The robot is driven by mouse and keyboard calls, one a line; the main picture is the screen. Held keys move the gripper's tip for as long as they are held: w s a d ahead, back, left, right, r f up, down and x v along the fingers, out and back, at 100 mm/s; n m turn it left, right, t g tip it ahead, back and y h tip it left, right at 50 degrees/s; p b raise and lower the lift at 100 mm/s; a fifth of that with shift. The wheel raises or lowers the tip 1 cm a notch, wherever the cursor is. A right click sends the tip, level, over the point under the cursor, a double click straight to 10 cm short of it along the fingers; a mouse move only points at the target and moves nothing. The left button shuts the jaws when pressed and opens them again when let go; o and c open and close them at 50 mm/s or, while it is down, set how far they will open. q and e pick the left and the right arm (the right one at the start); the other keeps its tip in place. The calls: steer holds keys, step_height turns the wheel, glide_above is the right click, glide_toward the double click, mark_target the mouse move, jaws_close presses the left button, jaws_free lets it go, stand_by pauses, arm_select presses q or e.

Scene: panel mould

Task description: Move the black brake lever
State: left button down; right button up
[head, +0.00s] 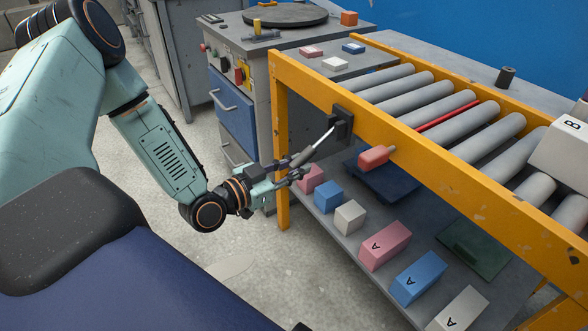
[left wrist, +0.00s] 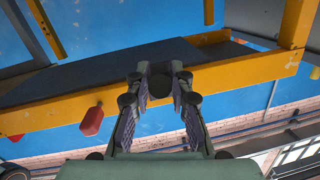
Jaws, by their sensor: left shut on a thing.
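The brake lever is mounted on the yellow side rail of the roller conveyor by a black bracket (head: 342,124). Its bright rod (head: 322,138) slants down and left to a dark grip (head: 301,157). My left gripper (head: 297,172) is shut on the lever's grip end, beside the rail's outer face. The fingers partly hide the grip. My right gripper is in neither view.
A red handle (head: 374,157) hangs from the rail (head: 428,161), right of the lever. Several pink, blue and white blocks sit on the shelf (head: 343,263) below. The floor left of the shelf is clear.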

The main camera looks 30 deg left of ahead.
arm_select(q)
steer(key=shift+f, duration=0.1)
steer(key=c, duration=1.2)
jaws_free()
steer(key=shift+o, duration=0.2)
